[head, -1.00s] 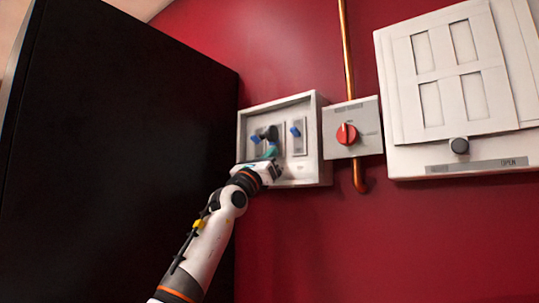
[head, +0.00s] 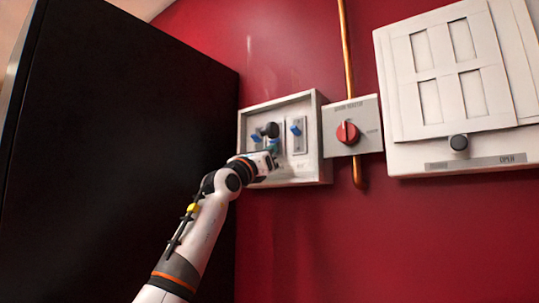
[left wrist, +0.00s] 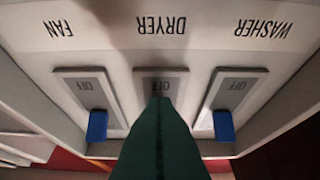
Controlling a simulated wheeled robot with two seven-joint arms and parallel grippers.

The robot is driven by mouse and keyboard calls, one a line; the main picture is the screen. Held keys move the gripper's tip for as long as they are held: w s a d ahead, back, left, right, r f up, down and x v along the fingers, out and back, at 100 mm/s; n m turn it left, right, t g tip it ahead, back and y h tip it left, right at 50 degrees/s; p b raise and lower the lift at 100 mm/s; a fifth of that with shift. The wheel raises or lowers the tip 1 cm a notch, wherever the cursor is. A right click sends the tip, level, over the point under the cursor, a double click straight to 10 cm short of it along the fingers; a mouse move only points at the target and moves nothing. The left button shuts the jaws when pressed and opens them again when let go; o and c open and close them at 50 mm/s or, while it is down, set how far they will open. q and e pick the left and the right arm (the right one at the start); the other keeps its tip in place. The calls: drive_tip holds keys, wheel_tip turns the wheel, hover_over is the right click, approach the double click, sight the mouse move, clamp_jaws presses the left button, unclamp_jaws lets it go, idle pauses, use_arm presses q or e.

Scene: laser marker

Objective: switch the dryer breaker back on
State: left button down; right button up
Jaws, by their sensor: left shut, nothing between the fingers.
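The breaker box (head: 327,176) is an open pale box on the red wall. The left wrist view shows it upside down, with FAN, DRYER (left wrist: 161,27) and WASHER labels. The washer lever (left wrist: 223,125) and fan lever (left wrist: 97,125) are blue; both sit at the end away from their OFF marks. The dryer breaker (left wrist: 178,82) shows its OFF mark partly; its lever is hidden behind my fingers. My left gripper (head: 273,148) is shut and empty, its dark green fingers (left wrist: 158,110) in front of the dryer breaker. Contact cannot be told. My right gripper is out of view.
A grey box (head: 366,114) with a red knob (head: 347,132) adjoins the breaker box on the right, over a copper pipe (head: 346,50). Further right is a white panel (head: 405,155) with a dark knob. A tall black cabinet (head: 120,140) stands close on the left.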

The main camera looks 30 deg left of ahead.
use_arm(q)
drive_tip(key=shift+s+r+g, duration=0.25)
drive_tip(key=shift+r+g, duration=0.05)
drive_tip(key=shift+g, duration=0.3)
drive_tip(key=s+r+b+v, duration=0.1)
drive_tip(key=r+b+v, duration=0.1)
drive_tip(key=b+v, duration=0.6)
drive_tip(key=v, duration=0.4)
idle(0.4)
drive_tip(key=shift+f, duration=0.15)
idle(0.3)
